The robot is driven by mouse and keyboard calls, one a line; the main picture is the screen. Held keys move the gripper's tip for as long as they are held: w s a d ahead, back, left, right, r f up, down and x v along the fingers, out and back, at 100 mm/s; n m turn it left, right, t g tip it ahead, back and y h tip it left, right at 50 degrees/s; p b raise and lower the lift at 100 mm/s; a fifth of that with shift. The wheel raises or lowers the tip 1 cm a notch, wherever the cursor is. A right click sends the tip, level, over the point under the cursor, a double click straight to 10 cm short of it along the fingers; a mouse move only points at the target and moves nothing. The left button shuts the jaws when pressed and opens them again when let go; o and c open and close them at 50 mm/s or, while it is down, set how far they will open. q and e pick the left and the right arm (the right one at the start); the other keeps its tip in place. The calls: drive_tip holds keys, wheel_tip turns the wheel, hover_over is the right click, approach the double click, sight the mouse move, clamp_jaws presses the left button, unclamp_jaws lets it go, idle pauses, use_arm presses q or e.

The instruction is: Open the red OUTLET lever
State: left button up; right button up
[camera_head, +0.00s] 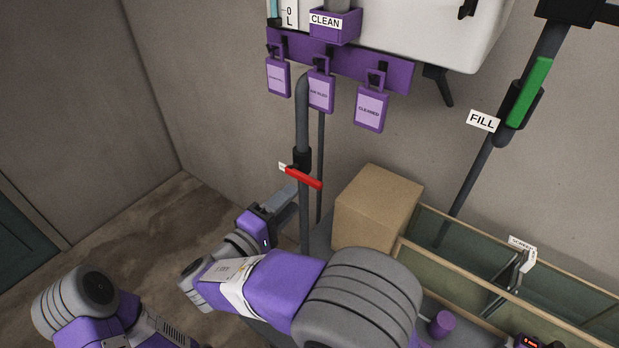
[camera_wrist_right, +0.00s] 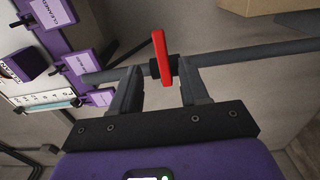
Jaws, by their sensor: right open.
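The red lever (camera_head: 303,178) sits on a dark valve on the grey vertical pipe (camera_head: 302,118) below the white tank. It points across the pipe, and a small white tag behind it is mostly hidden and unreadable. My right gripper (camera_head: 285,202) is open just below and left of the lever in the head view. In the right wrist view, the red lever (camera_wrist_right: 162,57) stands between and beyond the tips of my open right gripper (camera_wrist_right: 158,80), with no visible contact. My left arm shows at the lower left, but its gripper is out of view.
Purple tags (camera_head: 371,108) hang on a purple rail above the lever. A cardboard box (camera_head: 376,208) stands right of the pipe, close to my right arm. A green FILL handle (camera_head: 530,92) is on another pipe at the right. The floor at left is clear.

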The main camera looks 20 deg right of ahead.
sight(308, 183)
drive_tip(key=x, duration=0.6)
drive_tip(key=shift+w+d, duration=0.15)
drive_tip(key=shift+d, duration=0.1)
drive_tip(key=shift+w+d, duration=0.5)
drive_tip(key=shift+d, duration=0.05)
drive_tip(key=shift+c, duration=0.2)
clamp_jaws()
idle(0.8)
